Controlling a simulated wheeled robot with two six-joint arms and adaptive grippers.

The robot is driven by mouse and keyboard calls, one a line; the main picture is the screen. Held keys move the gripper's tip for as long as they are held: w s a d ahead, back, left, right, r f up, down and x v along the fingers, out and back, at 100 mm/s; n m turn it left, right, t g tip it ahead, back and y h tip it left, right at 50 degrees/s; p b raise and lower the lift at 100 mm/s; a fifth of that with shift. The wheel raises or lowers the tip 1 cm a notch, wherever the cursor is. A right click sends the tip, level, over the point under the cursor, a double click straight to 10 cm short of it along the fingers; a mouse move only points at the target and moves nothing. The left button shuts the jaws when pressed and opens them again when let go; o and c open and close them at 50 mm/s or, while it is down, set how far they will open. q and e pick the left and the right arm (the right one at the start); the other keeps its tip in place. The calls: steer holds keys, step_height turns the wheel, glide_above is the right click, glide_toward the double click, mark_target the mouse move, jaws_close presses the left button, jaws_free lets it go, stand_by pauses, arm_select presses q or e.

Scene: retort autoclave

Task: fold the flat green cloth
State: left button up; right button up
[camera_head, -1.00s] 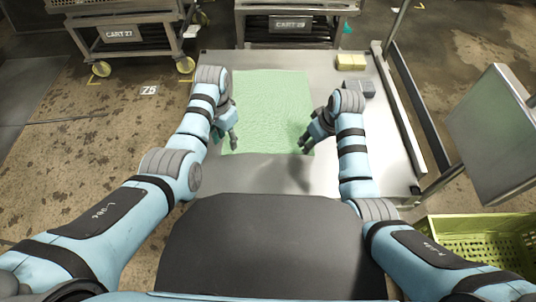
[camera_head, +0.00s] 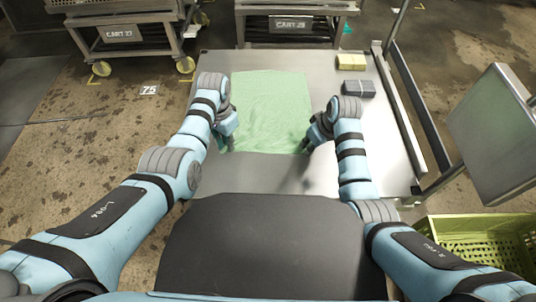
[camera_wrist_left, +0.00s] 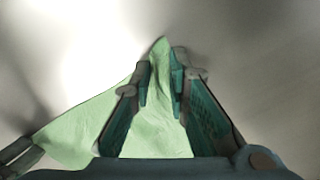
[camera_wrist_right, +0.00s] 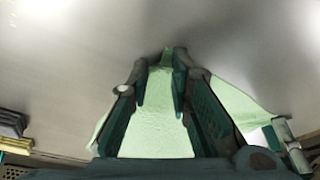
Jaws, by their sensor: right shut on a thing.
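The flat green cloth (camera_head: 270,110) lies spread on the metal table, slightly wrinkled along its near side. My left gripper (camera_head: 226,142) is at its near left corner. In the left wrist view a pointed cloth corner (camera_wrist_left: 160,120) runs up between the close-set left fingers (camera_wrist_left: 161,78); whether they pinch it is unclear. My right gripper (camera_head: 308,146) is at the near right corner. In the right wrist view its fingers (camera_wrist_right: 161,72) are shut on the cloth (camera_wrist_right: 160,125), whose corner tip shows just past them. The fingertips are partly hidden in the head view.
A yellow block (camera_head: 351,62) and a grey block (camera_head: 358,88) lie on the table (camera_head: 345,190), right of the cloth. A raised rail (camera_head: 400,110) borders the right side. A green crate (camera_head: 470,240) stands at lower right. Carts stand behind the table.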

arm_select(q)
steer(key=shift+f, duration=0.15)
jaws_close()
arm_select(e)
steer(key=shift+d+f, duration=0.1)
steer(key=shift+f, duration=0.05)
jaws_close()
